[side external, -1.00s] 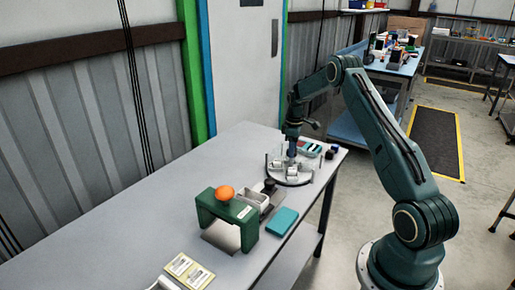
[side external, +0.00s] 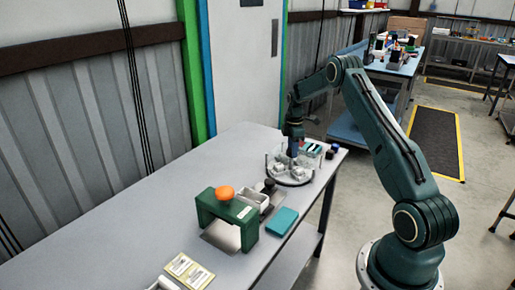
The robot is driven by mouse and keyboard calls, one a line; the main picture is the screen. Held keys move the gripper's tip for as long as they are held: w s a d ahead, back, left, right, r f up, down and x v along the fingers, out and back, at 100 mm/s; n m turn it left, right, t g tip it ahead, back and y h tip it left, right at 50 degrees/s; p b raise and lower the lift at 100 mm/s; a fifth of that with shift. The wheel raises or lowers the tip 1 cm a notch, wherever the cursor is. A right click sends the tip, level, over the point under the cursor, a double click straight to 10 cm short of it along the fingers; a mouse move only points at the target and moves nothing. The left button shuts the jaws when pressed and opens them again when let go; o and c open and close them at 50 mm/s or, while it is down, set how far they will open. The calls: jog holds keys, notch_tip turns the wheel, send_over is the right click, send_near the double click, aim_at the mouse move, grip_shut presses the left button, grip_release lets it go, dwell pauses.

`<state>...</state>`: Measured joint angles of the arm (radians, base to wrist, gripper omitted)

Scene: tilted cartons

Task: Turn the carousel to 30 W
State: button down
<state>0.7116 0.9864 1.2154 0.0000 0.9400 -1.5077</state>
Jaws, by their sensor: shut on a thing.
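The carousel (side external: 289,179) is a round grey plate with upright pegs and several small pale blocks on it, near the far end of the table. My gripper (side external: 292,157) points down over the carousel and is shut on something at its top. The held part is hidden by the fingers and too small to make out. Any wattage marks, including 30 W, cannot be read from here.
A green arch-shaped stand (side external: 228,217) with an orange knob (side external: 225,192) stands nearer on the grey table (side external: 130,222). A white open box (side external: 250,199), a teal block (side external: 282,221) and a yellowish card (side external: 189,270) lie around it. Small dark items (side external: 332,151) sit behind the carousel.

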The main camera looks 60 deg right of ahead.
jog(key=shift+w+r+n, duration=0.1)
jog(key=shift+n, duration=2.8)
jog(key=c, duration=0.9)
grip_release()
notch_tip(320, 180, up, 14)
jog(key=shift+f, duration=0.1)
